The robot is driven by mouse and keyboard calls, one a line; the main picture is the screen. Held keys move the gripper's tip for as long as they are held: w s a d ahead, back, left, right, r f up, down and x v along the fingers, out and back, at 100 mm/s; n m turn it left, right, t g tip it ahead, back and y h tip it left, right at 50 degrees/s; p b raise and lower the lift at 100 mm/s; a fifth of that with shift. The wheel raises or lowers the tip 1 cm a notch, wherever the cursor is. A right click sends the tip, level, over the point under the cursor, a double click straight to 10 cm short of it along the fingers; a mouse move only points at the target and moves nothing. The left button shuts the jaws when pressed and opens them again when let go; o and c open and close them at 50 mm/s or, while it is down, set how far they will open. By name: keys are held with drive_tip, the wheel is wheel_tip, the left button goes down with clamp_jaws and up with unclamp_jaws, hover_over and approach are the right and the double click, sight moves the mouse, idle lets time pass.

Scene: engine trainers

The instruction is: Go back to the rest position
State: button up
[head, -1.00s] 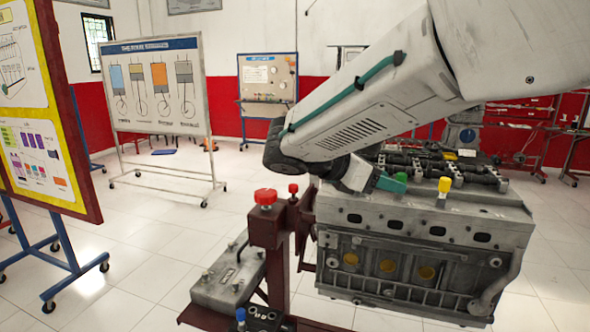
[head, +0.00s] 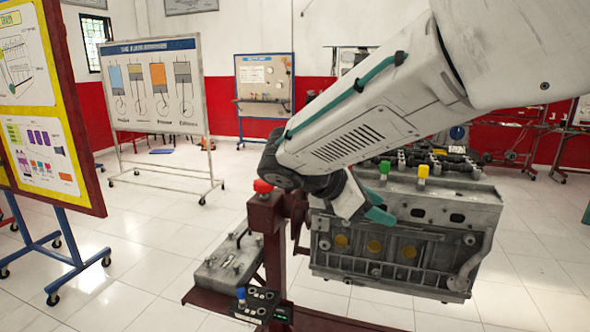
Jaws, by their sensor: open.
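My gripper (head: 380,216) shows at the end of my arm, in front of the upper left part of the engine block (head: 455,210). Its teal fingertip is in view and it is open, with nothing seen held in it. The grey engine block hangs on a dark red stand (head: 268,228). A green cap (head: 384,167) and a yellow cap (head: 423,170) stand on the top of the block. I cannot tell whether the gripper touches the block.
A red knob (head: 263,186) tops the stand's post, close to my wrist. A grey box (head: 226,262) and a control panel (head: 258,300) sit low on the stand. A poster board (head: 75,110) stands at left and a whiteboard (head: 155,95) behind. The floor between is clear.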

drive_tip(key=s+d+f+m+y, duration=0.1)
drive_tip(key=s+d+m+y, duration=0.2)
drive_tip(key=s+m, duration=0.3)
drive_tip(key=s+d+f+m+y, duration=0.2)
drive_tip(key=s+d+m+y, duration=0.2)
drive_tip(key=s, duration=0.7)
drive_tip(key=s+d+f+m+g+y, duration=0.1)
drive_tip(key=s+d+m+y, duration=0.3)
drive_tip(key=s+m, duration=0.4)
drive_tip(key=shift+s+f, duration=0.25)
drive_tip(key=shift+f, duration=0.1)
